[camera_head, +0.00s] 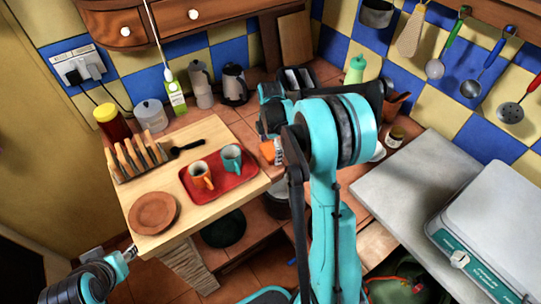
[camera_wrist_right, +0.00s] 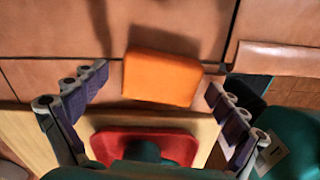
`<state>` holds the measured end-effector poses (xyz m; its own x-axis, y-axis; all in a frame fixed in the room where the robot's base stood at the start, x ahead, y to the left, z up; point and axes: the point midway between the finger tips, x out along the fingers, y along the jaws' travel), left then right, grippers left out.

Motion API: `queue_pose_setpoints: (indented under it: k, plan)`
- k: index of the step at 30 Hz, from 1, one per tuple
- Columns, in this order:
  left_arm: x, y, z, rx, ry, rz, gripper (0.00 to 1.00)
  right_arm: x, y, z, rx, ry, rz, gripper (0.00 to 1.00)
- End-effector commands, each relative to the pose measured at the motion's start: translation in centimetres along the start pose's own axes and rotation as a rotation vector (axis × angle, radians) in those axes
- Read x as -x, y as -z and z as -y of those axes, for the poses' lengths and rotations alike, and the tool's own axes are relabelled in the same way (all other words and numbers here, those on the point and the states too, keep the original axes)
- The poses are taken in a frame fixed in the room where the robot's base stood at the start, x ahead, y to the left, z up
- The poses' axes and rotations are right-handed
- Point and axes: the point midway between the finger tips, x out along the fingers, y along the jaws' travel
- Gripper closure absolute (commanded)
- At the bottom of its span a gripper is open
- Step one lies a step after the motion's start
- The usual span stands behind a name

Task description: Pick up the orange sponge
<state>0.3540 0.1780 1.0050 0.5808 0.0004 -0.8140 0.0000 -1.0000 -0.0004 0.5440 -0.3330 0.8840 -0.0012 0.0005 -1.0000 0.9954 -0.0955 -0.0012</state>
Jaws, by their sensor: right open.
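The orange sponge (camera_wrist_right: 163,78) lies flat on the brown tiled counter in the right wrist view, just beyond the edge of the wooden board. In the head view the sponge (camera_head: 267,151) is partly hidden by my right arm. My right gripper (camera_wrist_right: 158,88) is open, with its fingers spread to either side of the sponge and nothing between them held. In the head view the right gripper (camera_head: 273,124) is largely covered by its own arm. My left gripper (camera_head: 130,252) is at the lower left, below the board, far from the sponge; its jaws are too small to read.
A red tray (camera_head: 240,185) with two mugs sits on the wooden board (camera_head: 150,244), near a brown plate (camera_head: 153,212) and a rack (camera_head: 138,158). A kettle (camera_head: 234,86) and a green bottle (camera_head: 355,70) stand behind. A grey counter (camera_head: 400,190) is on the right.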

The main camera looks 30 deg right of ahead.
Motion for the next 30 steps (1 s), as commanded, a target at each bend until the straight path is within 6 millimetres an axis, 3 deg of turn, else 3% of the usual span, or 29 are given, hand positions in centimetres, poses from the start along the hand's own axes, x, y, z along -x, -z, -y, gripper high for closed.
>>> queue_pose_setpoints:
  k: [5, 10, 11, 23, 30]
  plan:
    - [0.1, 0.1, 0.0, 0.0, 0.0, 0.0, 0.6, 0.0, 0.0, 0.0, 0.0, 0.0, 0.0, 0.03]
    - [0.1, 0.1, 0.0, 0.0, 0.0, 0.0, 0.6, 0.0, 0.0, 0.0, 0.0, 0.0, 0.0, 0.42]
    - [0.1, 0.1, 0.0, 0.0, 0.0, 0.0, 0.6, 0.0, 0.0, 0.0, 0.0, 0.0, 0.0, 0.45]
    - [0.1, 0.1, 0.0, 0.0, 0.0, 0.0, 0.6, 0.2, 0.0, 0.0, -0.001, 0.0, 0.0, 0.45]
    - [1.2, 0.9, 0.0, 0.0, 0.0, 0.0, 0.6, 2.9, 0.0, 0.1, -0.001, 0.0, 0.0, 0.45]
